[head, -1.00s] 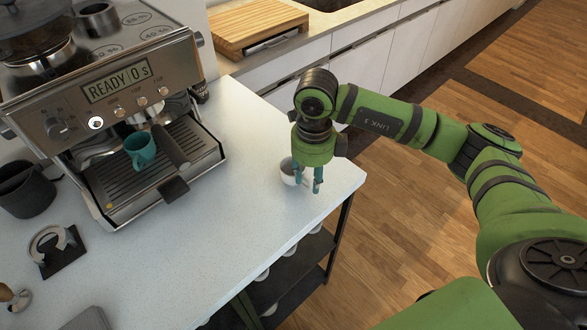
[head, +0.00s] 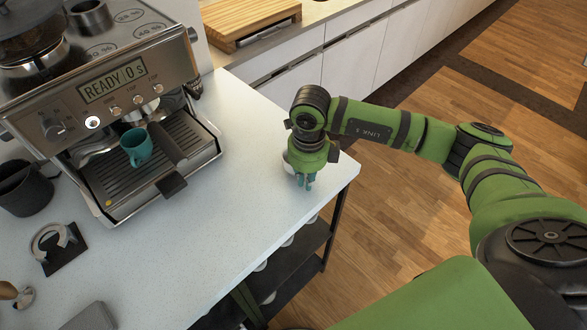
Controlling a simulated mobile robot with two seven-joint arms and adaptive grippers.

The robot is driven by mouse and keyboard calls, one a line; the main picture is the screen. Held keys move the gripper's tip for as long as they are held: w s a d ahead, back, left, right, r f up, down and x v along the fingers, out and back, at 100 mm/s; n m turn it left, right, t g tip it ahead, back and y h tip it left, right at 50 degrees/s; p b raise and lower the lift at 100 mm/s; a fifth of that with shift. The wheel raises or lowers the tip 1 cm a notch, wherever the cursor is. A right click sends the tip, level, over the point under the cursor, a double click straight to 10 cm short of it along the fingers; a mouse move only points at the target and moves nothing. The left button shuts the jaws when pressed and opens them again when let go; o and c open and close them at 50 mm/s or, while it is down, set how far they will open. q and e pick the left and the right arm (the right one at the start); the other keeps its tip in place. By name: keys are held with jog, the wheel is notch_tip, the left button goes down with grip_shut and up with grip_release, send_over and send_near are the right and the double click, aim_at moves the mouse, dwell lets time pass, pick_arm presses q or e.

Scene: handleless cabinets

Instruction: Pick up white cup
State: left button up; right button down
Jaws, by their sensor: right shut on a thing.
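The white cup (head: 289,161) is at the right end of the white counter and mostly hidden behind my right gripper; only a bit of its pale side shows. My right gripper (head: 305,182) points down over the cup with its teal fingers close together, shut on the cup. Whether the cup touches the counter or is lifted is hard to tell. My left gripper is not in view.
The coffee machine (head: 120,95) stands at the left of the counter (head: 225,190), with a teal cup (head: 137,147) on its drip tray. A black container (head: 27,188) is at the far left. A wooden board (head: 248,20) lies on the back counter. More cups sit on shelves below.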

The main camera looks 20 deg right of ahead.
jog(key=shift+r, duration=0.15)
jog(key=shift+w+r+b, duration=0.1)
jog(key=shift+r+b, duration=0.4)
jog(key=shift+r, duration=0.15)
jog(key=r, duration=0.1)
jog(key=r+b, duration=0.1)
jog(key=shift+s+d+r, duration=0.15)
jog(key=shift+s+r, duration=0.15)
jog(key=s+d+r+b, duration=0.3)
jog(key=s+r, duration=0.4)
jog(key=s, duration=0.3)
jog(key=shift+s+d+b, duration=0.25)
jog(key=shift+d+b, duration=0.1)
jog(key=shift+d, duration=0.1)
jog(key=shift+f, duration=0.1)
